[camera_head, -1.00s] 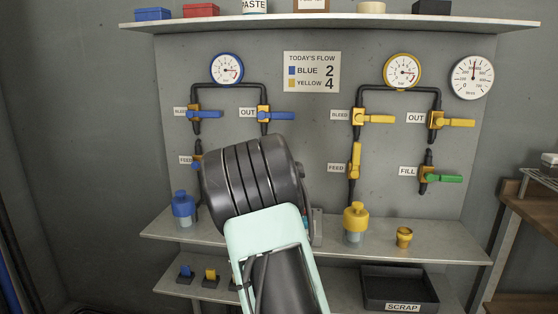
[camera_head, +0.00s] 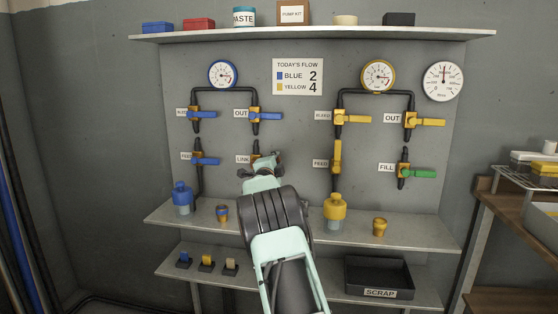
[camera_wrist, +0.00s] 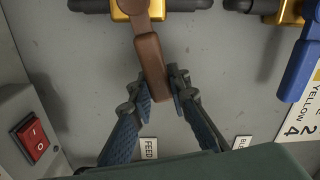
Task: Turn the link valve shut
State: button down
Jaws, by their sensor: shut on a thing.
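The link valve shows in the wrist view as a brown lever (camera_wrist: 151,66) on a brass body (camera_wrist: 128,14) joined to dark pipe. The lever points down in that picture, roughly across the pipe and a little slanted. My gripper (camera_wrist: 159,82) is shut on the lever, with one finger on each side near its free end. In the head view my gripper (camera_head: 265,163) is at the valve beside the LINK label (camera_head: 243,159), and it hides most of the valve and its lever.
The blue OUT valve (camera_head: 266,115) sits just above; its blue lever (camera_wrist: 299,70) is right in the wrist view. The yellow FEED lever (camera_head: 337,156) stands to the right. A shelf (camera_head: 400,233) with bottles (camera_head: 182,198) lies below. A red switch (camera_wrist: 31,139) is at lower left.

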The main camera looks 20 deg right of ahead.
notch_tip(320, 180, down, 2)
jog(key=shift+d+m+b, duration=0.1)
jog(key=shift+m+b, duration=0.9)
jog(key=shift+f+m+b, duration=0.2)
jog(key=shift+m+b, duration=0.2)
jog(key=shift+b, duration=0.2)
jog(key=c, duration=1.8)
grip_release()
jog(key=shift+s, duration=0.1)
jog(key=v, duration=1.2)
